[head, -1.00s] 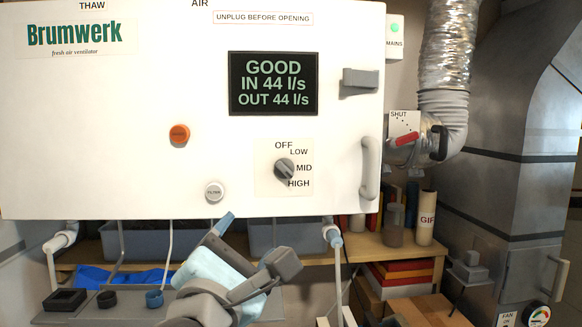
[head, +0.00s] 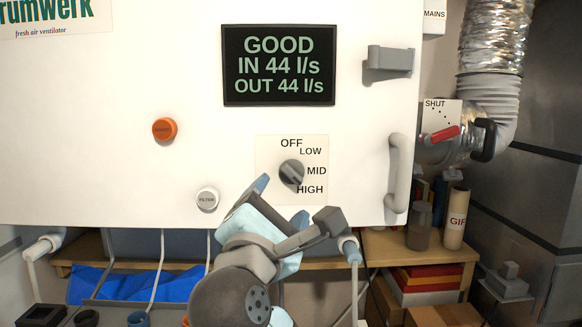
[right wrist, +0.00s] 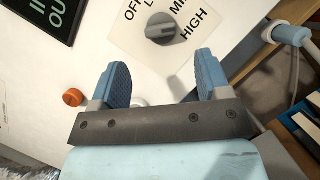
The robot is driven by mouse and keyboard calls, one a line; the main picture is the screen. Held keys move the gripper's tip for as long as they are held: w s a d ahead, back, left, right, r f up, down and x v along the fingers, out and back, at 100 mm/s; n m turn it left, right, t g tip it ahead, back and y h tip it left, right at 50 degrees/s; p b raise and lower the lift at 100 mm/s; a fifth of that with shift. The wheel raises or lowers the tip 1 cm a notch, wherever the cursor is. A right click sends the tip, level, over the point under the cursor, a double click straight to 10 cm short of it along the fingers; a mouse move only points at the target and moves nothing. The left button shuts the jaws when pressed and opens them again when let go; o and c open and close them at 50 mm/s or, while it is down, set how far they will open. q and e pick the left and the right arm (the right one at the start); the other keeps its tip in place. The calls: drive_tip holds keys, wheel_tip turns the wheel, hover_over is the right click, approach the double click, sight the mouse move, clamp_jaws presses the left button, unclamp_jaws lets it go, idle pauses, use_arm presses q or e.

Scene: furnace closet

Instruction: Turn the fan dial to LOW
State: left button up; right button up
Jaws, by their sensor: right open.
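The fan dial (head: 291,173) is a round dark-grey knob on a cream label plate on the white ventilator front, marked OFF, LOW, MID and HIGH. Its ridge slants to the lower right, towards the HIGH mark. My right gripper (head: 281,203) is just below the dial in the head view, its blue fingers apart and empty. In the right wrist view the dial (right wrist: 160,31) lies beyond the fingertips, a little above the gap between the open fingers (right wrist: 160,82). I see no contact with the dial. My left gripper is not in view.
An orange button (head: 164,129) and a white FILTER button (head: 207,199) sit left of the dial. A grey vertical handle (head: 398,178) and a latch (head: 388,60) stand out on the right. The display (head: 278,65) is above. A shelf (head: 380,246) runs below.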

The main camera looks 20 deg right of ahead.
sight(291, 178)
drive_tip(key=p+x, duration=0.2)
drive_tip(key=x, duration=0.4)
drive_tip(key=shift+w+d+r, duration=0.15)
drive_tip(key=shift+w+d, duration=0.35)
drive_tip(key=shift+w, duration=0.15)
drive_tip(key=shift+w+d, duration=0.1)
drive_tip(key=shift+c, duration=0.7)
drive_tip(key=c, duration=0.7)
